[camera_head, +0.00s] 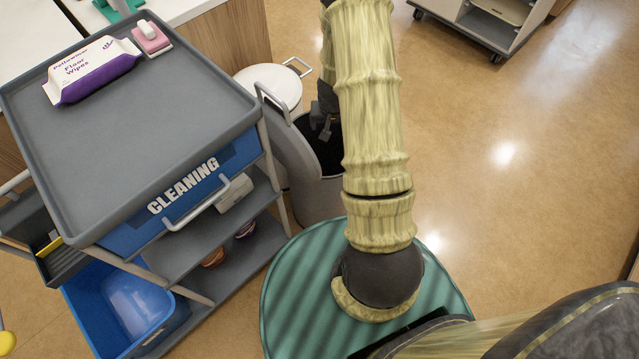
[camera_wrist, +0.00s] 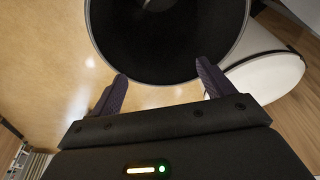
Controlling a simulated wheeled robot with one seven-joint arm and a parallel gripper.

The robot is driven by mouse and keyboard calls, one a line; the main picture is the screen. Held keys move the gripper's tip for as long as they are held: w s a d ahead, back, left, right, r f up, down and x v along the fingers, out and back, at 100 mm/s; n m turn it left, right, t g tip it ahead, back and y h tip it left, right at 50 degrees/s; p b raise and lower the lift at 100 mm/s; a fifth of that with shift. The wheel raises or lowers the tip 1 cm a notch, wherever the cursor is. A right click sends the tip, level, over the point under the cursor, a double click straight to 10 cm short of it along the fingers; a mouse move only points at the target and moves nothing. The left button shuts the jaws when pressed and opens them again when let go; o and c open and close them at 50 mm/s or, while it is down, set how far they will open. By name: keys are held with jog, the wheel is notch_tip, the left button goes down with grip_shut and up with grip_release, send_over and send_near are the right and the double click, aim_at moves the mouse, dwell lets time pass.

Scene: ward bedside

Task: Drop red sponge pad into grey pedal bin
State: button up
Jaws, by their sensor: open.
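The grey pedal bin (camera_head: 318,199) stands on the floor right of the cleaning cart, its lid (camera_head: 280,142) raised. Its round dark opening fills the top of the wrist view (camera_wrist: 170,50). My gripper (camera_head: 322,130) is at the bin's mouth in the head view, partly behind my arm. In the wrist view my gripper (camera_wrist: 162,88) has its fingers wide apart with nothing between them. I cannot make out a red sponge pad in either view. A small pale shape shows at the top edge of the wrist view inside the opening, too cut off to name.
A white-lidded bin (camera_head: 274,86) stands behind the grey one. The cleaning cart (camera_head: 150,120) carries floor wipes (camera_head: 92,70) and a pink block with a white top (camera_head: 151,37). A blue tub (camera_head: 130,300) sits low on the cart.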

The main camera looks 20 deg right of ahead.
jog(key=p+v, duration=0.2)
jog(key=v, duration=0.8)
jog(key=shift+r, duration=0.35)
jog(key=shift+a+f, duration=0.1)
